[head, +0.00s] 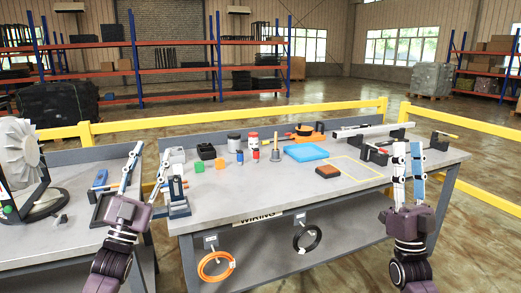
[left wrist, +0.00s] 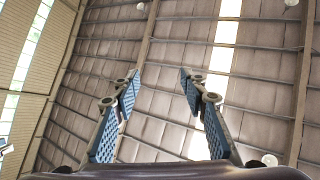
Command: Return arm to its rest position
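My left gripper (head: 150,152) is in the head view, raised with its fingers pointing up in front of the gap between the two benches. Its two fingers are spread with nothing between them. In the left wrist view the same gripper (left wrist: 160,75) is open and empty, with blue pads facing inward and only the roof behind. My right gripper (head: 408,145) is in the head view at the front right of the wiring bench (head: 215,215). Its fingers also point up, apart and with nothing visible between them.
A fan wheel (head: 20,150) stands left. Yellow rails (head: 250,115) run behind.

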